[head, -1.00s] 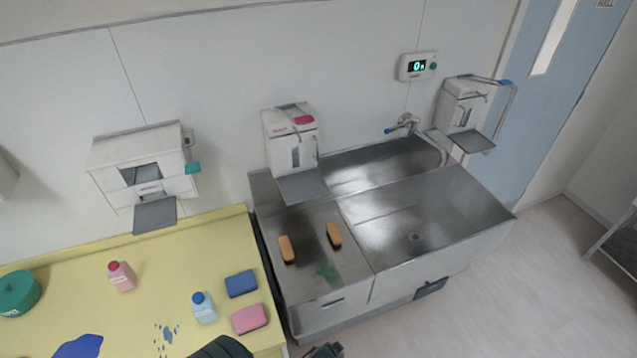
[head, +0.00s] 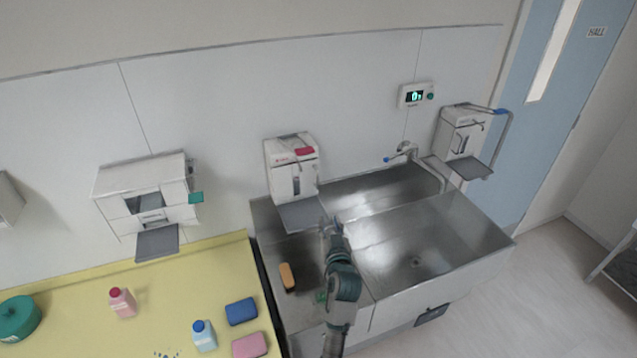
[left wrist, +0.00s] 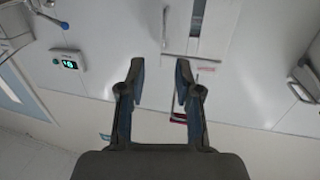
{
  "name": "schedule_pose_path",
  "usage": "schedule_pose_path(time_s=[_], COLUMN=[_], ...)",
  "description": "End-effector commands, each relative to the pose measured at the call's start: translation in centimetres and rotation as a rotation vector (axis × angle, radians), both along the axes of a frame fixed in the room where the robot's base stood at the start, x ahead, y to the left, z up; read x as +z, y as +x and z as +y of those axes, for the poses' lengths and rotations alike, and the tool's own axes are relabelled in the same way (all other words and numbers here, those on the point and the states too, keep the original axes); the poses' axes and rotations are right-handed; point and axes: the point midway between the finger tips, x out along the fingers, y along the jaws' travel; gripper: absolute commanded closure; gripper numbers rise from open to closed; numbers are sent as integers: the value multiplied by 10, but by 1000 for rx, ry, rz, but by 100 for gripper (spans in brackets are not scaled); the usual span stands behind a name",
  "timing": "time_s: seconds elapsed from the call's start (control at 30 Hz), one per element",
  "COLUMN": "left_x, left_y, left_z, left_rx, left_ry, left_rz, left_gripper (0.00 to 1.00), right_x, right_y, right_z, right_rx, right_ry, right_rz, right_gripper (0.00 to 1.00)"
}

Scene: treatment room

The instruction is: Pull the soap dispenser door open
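A white wall dispenser (head: 281,174) with a red patch and a grey window slot hangs at the left end of the sink, a grey drip tray below it. Its front appears shut. A second white dispenser (head: 457,134) with a lever arm hangs at the right; no label tells me which holds soap. My left gripper (head: 328,224) is in front of and below the first dispenser's right side, apart from it. In the left wrist view its fingers (left wrist: 161,72) are open and empty, with the dispenser's front (left wrist: 228,30) beyond them. My right gripper is out of view.
The steel sink (head: 470,225) has a tap (head: 402,152) at the back. A box dispenser (head: 145,190) hangs left, above a yellow counter (head: 215,255) with bottles and sponges. A display (head: 416,96) is on the wall.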

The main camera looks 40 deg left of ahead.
Motion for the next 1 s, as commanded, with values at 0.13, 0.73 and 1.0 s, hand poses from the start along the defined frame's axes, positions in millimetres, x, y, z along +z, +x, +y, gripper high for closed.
schedule_pose_path(time_s=[0.13, 0.73, 1.0], left_x=[18, 20, 18], left_y=[4, 80, 104], left_z=[9, 107, 138], left_rx=[31, 31, 30], left_ry=[19, 22, 21], left_rz=[-42, -39, -40], left_gripper=[66, 66, 66], right_x=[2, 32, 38], right_y=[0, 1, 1], right_z=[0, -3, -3], right_rx=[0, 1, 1], right_ry=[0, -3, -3], right_rz=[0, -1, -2], right_gripper=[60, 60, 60])
